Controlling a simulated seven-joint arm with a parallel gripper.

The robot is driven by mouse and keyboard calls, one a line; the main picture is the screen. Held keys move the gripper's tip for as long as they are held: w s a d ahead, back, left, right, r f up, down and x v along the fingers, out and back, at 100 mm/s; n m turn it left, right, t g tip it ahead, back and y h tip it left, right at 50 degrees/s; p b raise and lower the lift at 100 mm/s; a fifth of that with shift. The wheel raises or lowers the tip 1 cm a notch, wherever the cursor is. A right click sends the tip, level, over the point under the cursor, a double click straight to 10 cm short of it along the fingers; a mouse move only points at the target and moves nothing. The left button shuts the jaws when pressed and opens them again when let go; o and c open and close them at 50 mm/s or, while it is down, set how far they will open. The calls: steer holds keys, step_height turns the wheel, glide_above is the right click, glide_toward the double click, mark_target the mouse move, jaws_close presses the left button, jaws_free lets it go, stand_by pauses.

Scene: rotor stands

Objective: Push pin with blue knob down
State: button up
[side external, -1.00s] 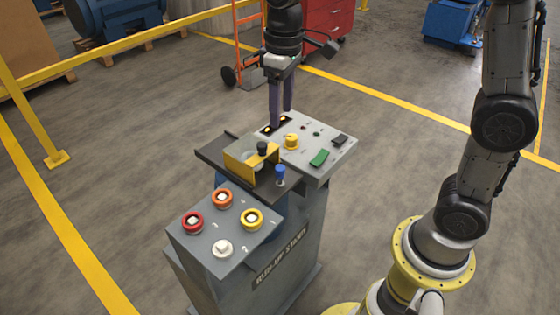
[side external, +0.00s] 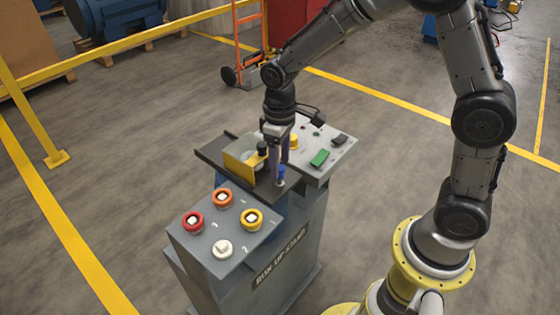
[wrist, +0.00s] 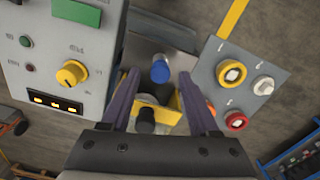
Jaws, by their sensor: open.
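The pin with the blue knob (side external: 281,174) stands upright on the dark plate at the stand's near side. It also shows in the wrist view (wrist: 160,71), between and slightly beyond the purple fingertips. My gripper (side external: 277,166) is open and points down beside the blue knob; in the side view its fingers partly cover the area around the pin. In the wrist view my gripper (wrist: 160,75) has its fingers spread, with nothing held. Whether a finger touches the knob I cannot tell.
A black knob (side external: 262,147) stands by a yellow bracket (side external: 238,163) close to the fingers. A box with several coloured buttons (side external: 222,248) is in front.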

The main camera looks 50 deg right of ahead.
steer(key=shift+f, duration=0.35)
jaws_close()
stand_by(1.2)
